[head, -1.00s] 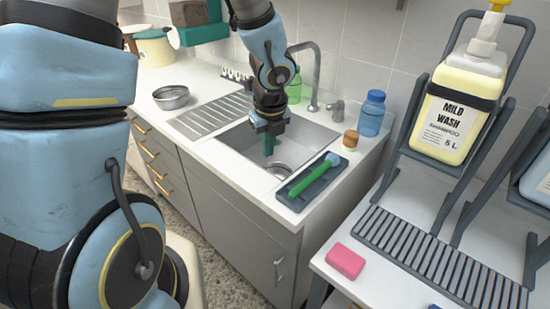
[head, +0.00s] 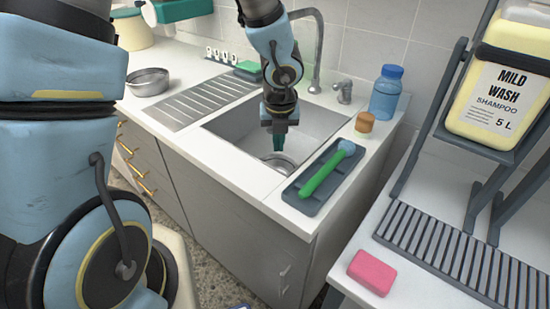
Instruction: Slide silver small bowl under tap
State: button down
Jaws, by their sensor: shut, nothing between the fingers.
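A round silver thing (head: 281,166) lies on the floor of the sink; it looks like a small bowl, but its far side is partly hidden by my fingers and I cannot fully rule out a drain. A silver bowl (head: 148,87) stands upright on the counter, left of the drainboard. The tap (head: 317,60) rises behind the sink, and its spout curves left behind my arm. My gripper (head: 279,150) points down into the sink, shut and empty, with its teal fingertips just above or beside the far rim of the round silver thing. Contact cannot be told.
A dark tray (head: 318,183) with a green-handled brush (head: 325,174) lies right of the sink (head: 320,118). The ribbed drainboard (head: 203,99) is clear. A pink block (head: 371,272) lies on the right-hand table.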

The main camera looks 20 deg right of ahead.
jog(key=b, duration=0.4)
send_near(277, 165)
jog(key=s+f, duration=0.1)
jog(key=f, duration=0.2)
jog(key=s+a+f, duration=0.1)
jog(key=f, duration=0.1)
jog(key=shift+s, duration=0.35)
jog(key=shift+w+d+r+p, duration=0.1)
jog(key=shift+w+d+p, duration=0.05)
jog(key=shift+w+p, duration=0.45)
jog(key=shift+w+d+r+p, duration=0.1)
jog(key=shift+w+d+p, duration=0.1)
jog(key=shift+w+p, duration=0.35)
jog(key=shift+w+d+f+p, duration=0.1)
jog(key=shift+w+d+p, duration=0.05)
jog(key=shift+w, duration=0.25)
jog(key=shift+w+d+f+p, duration=0.1)
jog(key=shift+w+d+p, duration=0.1)
jog(key=shift+w, duration=0.2)
